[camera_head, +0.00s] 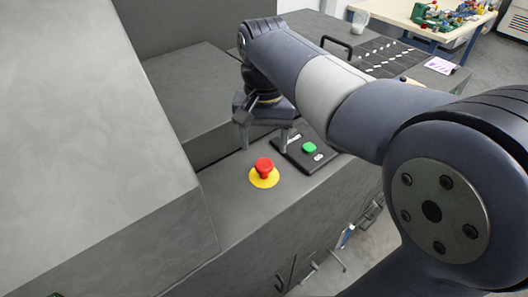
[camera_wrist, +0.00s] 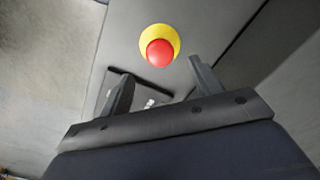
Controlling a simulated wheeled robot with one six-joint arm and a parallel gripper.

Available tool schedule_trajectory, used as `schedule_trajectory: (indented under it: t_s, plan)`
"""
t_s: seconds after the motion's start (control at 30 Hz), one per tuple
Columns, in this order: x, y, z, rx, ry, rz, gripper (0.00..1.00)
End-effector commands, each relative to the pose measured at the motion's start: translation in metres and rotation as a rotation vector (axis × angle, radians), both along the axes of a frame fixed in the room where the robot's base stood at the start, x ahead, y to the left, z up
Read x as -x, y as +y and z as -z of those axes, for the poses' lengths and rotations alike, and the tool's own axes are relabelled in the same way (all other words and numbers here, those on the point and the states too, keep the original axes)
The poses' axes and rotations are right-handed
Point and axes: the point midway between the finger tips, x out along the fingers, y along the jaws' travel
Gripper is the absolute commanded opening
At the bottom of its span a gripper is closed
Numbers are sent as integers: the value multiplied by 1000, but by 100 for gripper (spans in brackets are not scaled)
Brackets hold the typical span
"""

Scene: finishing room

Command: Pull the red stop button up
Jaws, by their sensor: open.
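The red stop button (camera_head: 264,167) stands on a yellow round base (camera_head: 265,180) on the grey machine top in the head view. In the wrist view the red button (camera_wrist: 160,53) sits over its yellow disc (camera_wrist: 174,34), just beyond the fingertips and roughly between their lines. My gripper (camera_head: 264,146) is open and points down, behind the button in the head view. In the wrist view its two fingers (camera_wrist: 160,69) are spread apart with nothing between them. The gripper does not touch the button.
A black panel with a green button (camera_head: 309,147) lies right of the red button, close to my gripper. A tall grey housing (camera_head: 90,140) rises on the left. A black handle (camera_head: 337,46) and a workbench (camera_head: 400,12) are farther back. The grey top in front of the button is clear.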

Motion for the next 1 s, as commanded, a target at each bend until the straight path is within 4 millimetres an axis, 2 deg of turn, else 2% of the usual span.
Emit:
schedule_trajectory:
  t_s: [0.03,0.2,0.4,0.77,0.87,1.0]
  plan:
    - [-1,0,-12,-1,-4,0,61]
    - [-1,0,-41,-1,-3,0,61]
    - [0,0,-55,-1,-1,0,61]
    - [0,0,-55,0,0,0,61]
    - [0,0,-50,0,1,0,61]
    - [1,0,-32,1,3,0,61]
